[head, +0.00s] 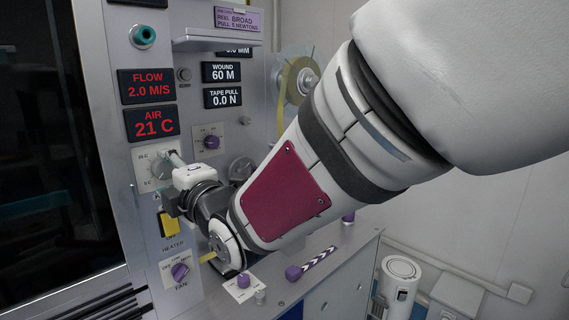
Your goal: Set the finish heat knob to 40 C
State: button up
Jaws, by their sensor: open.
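A grey round knob (162,168) sits on a pale plate on the machine's front, below the red AIR display (152,122), which reads 21 C. This is probably the finish heat knob, but its name is not readable and its scale marks are too small and partly covered to read the setting. My gripper (170,199) is at the panel just below and right of this knob, close in front of it. My wrist hides part of the plate. The jaws are open, and I see nothing held. Whether a finger touches the knob I cannot tell.
A yellow heater switch (169,224) is just below my gripper, and a purple fan knob (180,271) is lower. Another purple knob (211,142) is to the right. A tape reel (299,80) stands behind my arm.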

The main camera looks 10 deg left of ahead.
aim_at(163, 169)
jog(key=shift+x, duration=1.1)
jog(key=c, duration=1.1)
